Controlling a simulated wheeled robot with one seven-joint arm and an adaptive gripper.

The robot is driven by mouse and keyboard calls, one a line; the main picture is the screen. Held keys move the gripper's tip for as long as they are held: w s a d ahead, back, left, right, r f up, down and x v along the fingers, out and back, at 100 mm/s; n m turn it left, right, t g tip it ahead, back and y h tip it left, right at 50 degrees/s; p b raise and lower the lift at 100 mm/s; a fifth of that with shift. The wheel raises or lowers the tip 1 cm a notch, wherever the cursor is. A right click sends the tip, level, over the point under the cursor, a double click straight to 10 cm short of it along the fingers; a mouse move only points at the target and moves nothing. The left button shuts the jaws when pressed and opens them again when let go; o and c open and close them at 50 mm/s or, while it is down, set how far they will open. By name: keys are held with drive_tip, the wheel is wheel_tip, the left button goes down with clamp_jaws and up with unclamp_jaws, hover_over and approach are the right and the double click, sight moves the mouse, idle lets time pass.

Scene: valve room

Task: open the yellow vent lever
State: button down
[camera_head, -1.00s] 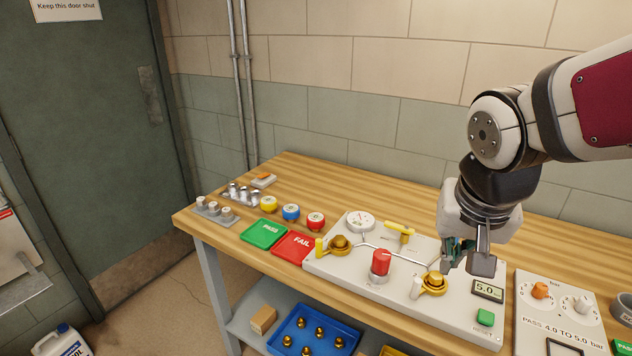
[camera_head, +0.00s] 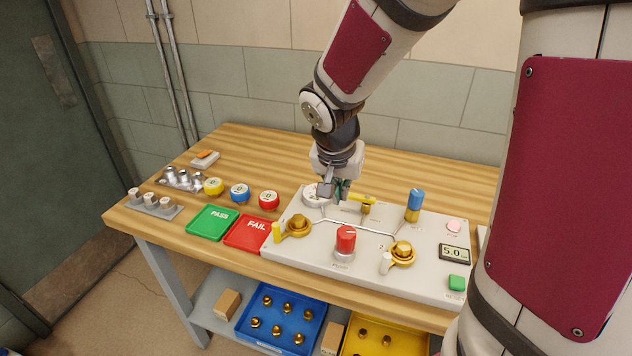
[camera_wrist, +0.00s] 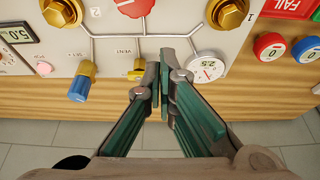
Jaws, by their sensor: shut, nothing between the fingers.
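The yellow vent lever (camera_head: 361,198) is a small yellow handle on a brass valve at the back of the pale test panel (camera_head: 315,238). In the head view it points left, roughly along the panel's back edge, toward my gripper (camera_head: 338,192). In the wrist view the vent lever (camera_wrist: 137,75) is just left of my gripper (camera_wrist: 162,75), by the VENT label. My fingers are shut with nothing between them, between the lever and the round gauge (camera_wrist: 206,67). I cannot tell whether a finger touches the lever.
A blue-handled valve (camera_head: 414,203) stands right of the lever. A red knob (camera_head: 345,240) and two brass fittings (camera_head: 299,225) are on the panel's front half. The display (camera_head: 454,253) reads 5.0. Green PASS (camera_head: 210,223) and red FAIL (camera_head: 246,233) trays lie left.

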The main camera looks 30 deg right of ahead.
sight(359, 197)
drive_tip(key=shift+f, duration=0.1)
drive_tip(key=x, duration=0.9)
drive_tip(key=shift+d+f+b, duration=0.15)
drive_tip(key=shift+f+b, duration=0.2)
drive_tip(key=shift+w+d+p, duration=0.35)
drive_tip(key=shift+w+d, duration=0.25)
drive_tip(key=shift+d, duration=0.15)
drive_tip(key=shift+w+d, duration=0.7)
drive_tip(key=shift+w, duration=0.15)
